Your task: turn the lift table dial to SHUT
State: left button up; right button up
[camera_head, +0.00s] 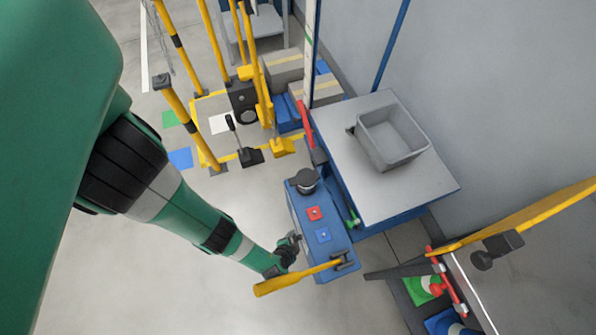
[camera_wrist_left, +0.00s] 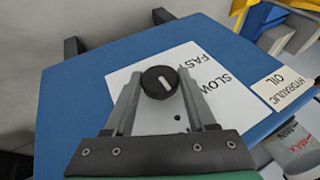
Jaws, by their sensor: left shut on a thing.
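In the left wrist view a round black dial (camera_wrist_left: 159,82) with a short white mark sits on a white label (camera_wrist_left: 203,72) on a blue panel (camera_wrist_left: 75,85). The words FAST and SLOW show on the label to the right of the dial. The word SHUT is not visible. The white mark is slightly tilted from upright in that view. My left gripper (camera_wrist_left: 160,84) is shut on the dial, one finger on each side. In the head view my left gripper (camera_head: 290,247) is at the left side of the blue unit (camera_head: 338,263), and the dial is hidden there. My right gripper is not in view.
A yellow lever (camera_head: 298,276) lies just below my left gripper. A grey bin (camera_head: 393,138) stands on the table (camera_head: 350,204).

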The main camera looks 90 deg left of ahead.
pick_arm(q)
jog(key=shift+r, duration=0.15)
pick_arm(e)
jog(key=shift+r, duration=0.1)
pick_arm(q)
jog(key=o, duration=1.3)
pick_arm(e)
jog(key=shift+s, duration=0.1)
pick_arm(q)
jog(key=shift+o, duration=0.2)
